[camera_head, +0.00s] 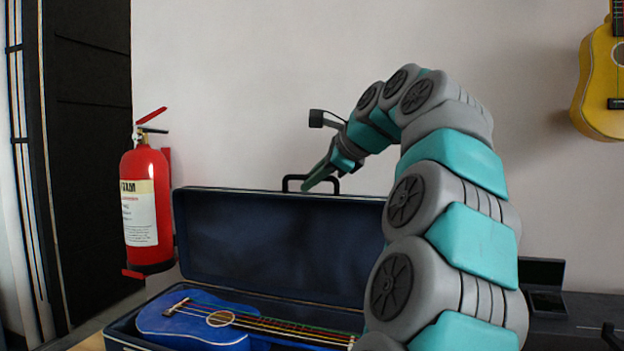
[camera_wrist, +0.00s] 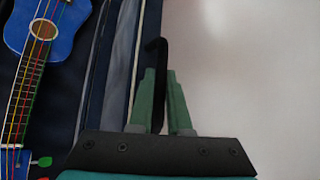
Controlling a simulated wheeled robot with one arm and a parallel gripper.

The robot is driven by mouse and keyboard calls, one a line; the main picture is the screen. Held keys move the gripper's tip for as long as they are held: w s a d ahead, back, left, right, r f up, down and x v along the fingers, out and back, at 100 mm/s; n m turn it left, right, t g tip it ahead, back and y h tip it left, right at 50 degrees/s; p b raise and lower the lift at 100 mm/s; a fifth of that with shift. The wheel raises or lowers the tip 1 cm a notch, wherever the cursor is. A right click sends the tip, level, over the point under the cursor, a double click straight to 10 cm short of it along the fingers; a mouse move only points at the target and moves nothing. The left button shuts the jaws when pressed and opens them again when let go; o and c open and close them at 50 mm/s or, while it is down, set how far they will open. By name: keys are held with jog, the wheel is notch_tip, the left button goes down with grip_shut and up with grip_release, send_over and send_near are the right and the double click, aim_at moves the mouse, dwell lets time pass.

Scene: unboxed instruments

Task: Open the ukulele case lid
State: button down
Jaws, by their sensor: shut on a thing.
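The ukulele case lid (camera_head: 285,240) stands raised, about upright, at the back of the dark blue case (camera_head: 122,330). A black handle (camera_head: 292,180) sits on the lid's top edge. My gripper (camera_head: 316,178) is at that handle with its green fingers. In the wrist view my gripper (camera_wrist: 161,80) is shut on the black handle (camera_wrist: 158,58), which passes between the fingers. A blue ukulele (camera_head: 195,318) lies inside the case; it also shows in the wrist view (camera_wrist: 42,45). My arm hides the right part of the lid and case.
A red fire extinguisher (camera_head: 146,205) hangs left of the case. A yellow ukulele (camera_head: 602,80) hangs on the wall at the upper right. A small dark object (camera_head: 545,285) stands on the dark surface at right. The wall is close behind the lid.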

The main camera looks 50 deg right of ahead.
jog(key=shift+d, duration=0.15)
jog(key=c, duration=0.9)
grip_release()
jog(key=shift+o, duration=0.2)
jog(key=shift+f, duration=0.1)
jog(key=v, duration=0.8)
